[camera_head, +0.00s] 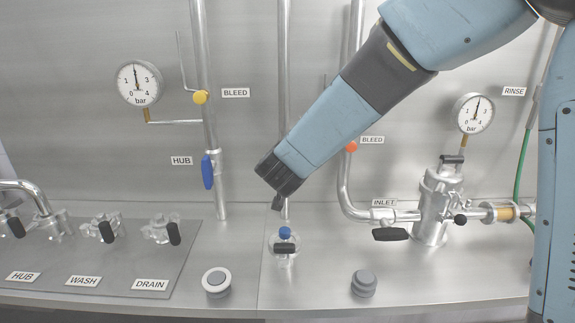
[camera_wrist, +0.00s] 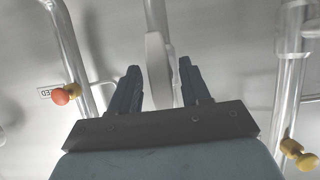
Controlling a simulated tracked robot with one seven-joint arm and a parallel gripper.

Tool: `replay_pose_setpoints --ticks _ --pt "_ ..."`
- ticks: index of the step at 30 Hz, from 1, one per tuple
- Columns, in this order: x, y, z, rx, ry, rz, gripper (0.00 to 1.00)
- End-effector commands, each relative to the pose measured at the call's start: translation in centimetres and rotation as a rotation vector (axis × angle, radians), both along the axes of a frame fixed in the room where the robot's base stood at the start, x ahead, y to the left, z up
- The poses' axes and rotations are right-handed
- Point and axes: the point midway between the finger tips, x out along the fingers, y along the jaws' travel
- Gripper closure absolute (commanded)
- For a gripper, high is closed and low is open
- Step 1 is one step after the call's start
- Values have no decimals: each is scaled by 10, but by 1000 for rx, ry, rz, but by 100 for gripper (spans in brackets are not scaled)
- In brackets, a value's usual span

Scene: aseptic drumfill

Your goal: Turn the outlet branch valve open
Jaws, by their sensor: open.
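No label reading outlet shows in either view, so I cannot confirm which valve is the outlet branch valve. In the wrist view, a pale, flat lever-like handle (camera_wrist: 157,66) lies along a vertical steel pipe (camera_wrist: 154,14). My gripper (camera_wrist: 158,72) is open, with one dark finger on each side of this handle. A gap shows on both sides, the smaller one at the right finger. In the head view, my gripper (camera_head: 277,203) points down and left in front of the middle pipe (camera_head: 284,70) and hides the handle.
Left of my gripper are a blue handle (camera_head: 207,172) labelled HUB and a yellow bleed knob (camera_head: 200,97). An orange bleed knob (camera_head: 351,147) and the black inlet handle (camera_head: 390,234) are to the right. A blue-topped fitting (camera_head: 285,233) stands below my gripper.

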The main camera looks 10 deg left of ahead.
Motion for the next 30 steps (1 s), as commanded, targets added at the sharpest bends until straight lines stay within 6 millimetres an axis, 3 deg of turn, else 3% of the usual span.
replay_pose_setpoints --ticks 5,21,30 --pt "-12 -2 7 3 -2 1 53" --pt "-97 -23 42 1 -1 2 53" --pt "-120 -28 51 -1 1 1 53"
